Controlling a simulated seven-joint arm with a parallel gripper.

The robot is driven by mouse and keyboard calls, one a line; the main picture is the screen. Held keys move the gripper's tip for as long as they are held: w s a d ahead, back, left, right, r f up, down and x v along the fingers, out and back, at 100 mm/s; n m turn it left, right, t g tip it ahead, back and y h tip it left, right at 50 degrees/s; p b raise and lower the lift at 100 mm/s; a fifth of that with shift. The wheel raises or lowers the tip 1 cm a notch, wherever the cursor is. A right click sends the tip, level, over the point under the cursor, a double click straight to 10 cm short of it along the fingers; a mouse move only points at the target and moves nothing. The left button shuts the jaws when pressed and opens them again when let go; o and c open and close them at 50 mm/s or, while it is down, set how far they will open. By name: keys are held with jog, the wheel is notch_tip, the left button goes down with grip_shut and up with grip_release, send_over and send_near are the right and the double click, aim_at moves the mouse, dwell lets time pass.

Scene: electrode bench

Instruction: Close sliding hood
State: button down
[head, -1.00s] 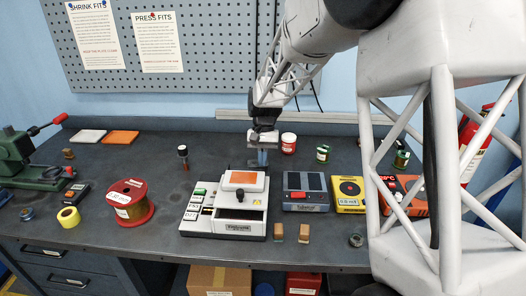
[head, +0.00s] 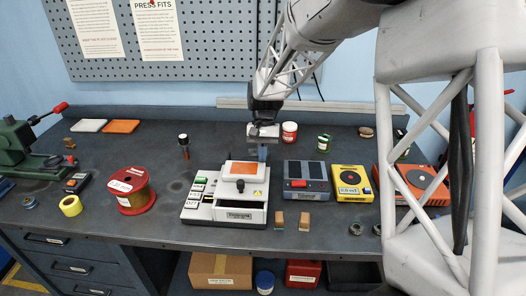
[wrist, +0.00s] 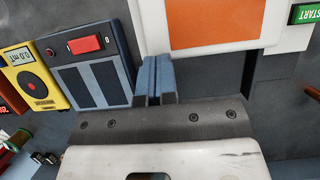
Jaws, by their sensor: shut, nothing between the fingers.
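The white bench device (head: 192,216) has a white hood with an orange top panel (head: 244,168) and a black knob (head: 240,186) on its front. My gripper (head: 262,153) is shut and empty, pointing down behind the hood's back right corner. In the wrist view, which shows the bench turned round, my blue fingertips (wrist: 157,78) are together close to the hood's white back edge (wrist: 225,52). I cannot tell whether they touch it.
A grey device with a red switch (head: 307,183) and a yellow meter (head: 350,186) stand to the right. A red spool (head: 131,190) is to the left. Two small brown-topped blocks (head: 291,221) lie in front. A red-labelled jar (head: 289,132) stands behind.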

aim_at(262, 167)
jog(key=shift+s+f, duration=0.1)
jog(key=shift+s, duration=1.45)
jog(key=shift+w, duration=0.7)
jog(key=w+f+v, duration=0.1)
jog(key=w+v, duration=0.1)
jog(key=v, duration=0.9)
jog(key=shift+r, duration=0.15)
jog(key=shift+w, duration=0.15)
jog(key=w, duration=0.8)
jog(key=shift+w+a, duration=0.15)
jog(key=shift+w, duration=0.2)
jog(key=shift+f, duration=0.3)
